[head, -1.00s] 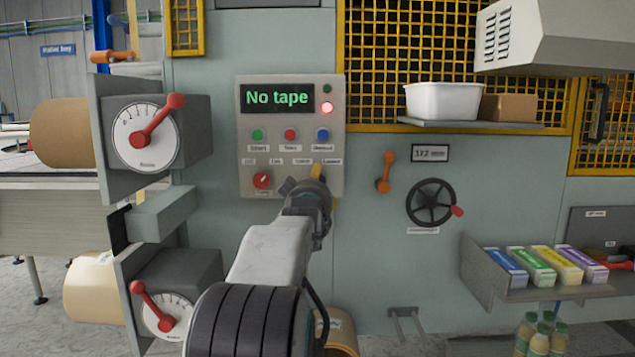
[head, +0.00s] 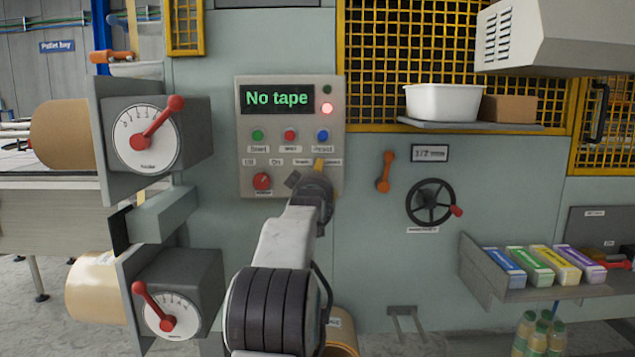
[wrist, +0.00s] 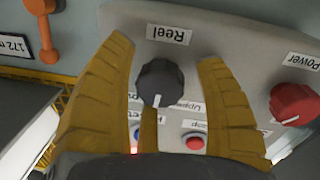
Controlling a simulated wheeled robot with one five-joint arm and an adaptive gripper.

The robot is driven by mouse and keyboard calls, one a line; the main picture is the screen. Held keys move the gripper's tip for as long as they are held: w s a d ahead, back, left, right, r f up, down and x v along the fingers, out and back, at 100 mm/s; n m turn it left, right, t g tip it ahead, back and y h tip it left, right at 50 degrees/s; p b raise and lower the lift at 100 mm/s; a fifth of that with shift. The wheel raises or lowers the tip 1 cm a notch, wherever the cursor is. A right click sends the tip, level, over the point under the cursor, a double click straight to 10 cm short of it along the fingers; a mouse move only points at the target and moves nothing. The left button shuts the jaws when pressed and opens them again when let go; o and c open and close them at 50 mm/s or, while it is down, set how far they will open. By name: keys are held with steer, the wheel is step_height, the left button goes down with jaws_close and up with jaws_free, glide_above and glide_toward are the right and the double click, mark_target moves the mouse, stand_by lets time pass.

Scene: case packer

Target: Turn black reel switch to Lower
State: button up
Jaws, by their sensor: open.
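The black reel switch (wrist: 160,82) is a round knob on the grey control panel (wrist: 235,60), under the "Reel" label (wrist: 169,34), which reads upside down in the wrist view. A further yellow finger shows below the knob. In the head view my gripper (head: 318,166) is at the panel's lower right and hides the knob.
The red power knob (wrist: 294,104) is beside my gripper; it also shows in the head view (head: 262,181). Coloured buttons (head: 290,135) and a "No tape" display (head: 277,98) are above. An orange lever (head: 384,172) and a black handwheel (head: 431,202) are to the right.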

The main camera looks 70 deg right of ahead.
steer(key=shift+o, duration=0.3)
steer(key=c, duration=1.2)
steer(key=shift+m, duration=0.3)
steer(key=shift+c, duration=0.2)
steer(key=shift+m+b, duration=0.4)
steer(key=shift+m, duration=0.5)
steer(key=shift+w+m+y, duration=0.1)
steer(key=shift+m+y, duration=0.3)
steer(key=shift+m, duration=1.9)
steer(key=o, duration=1.2)
steer(key=shift+a, duration=0.2)
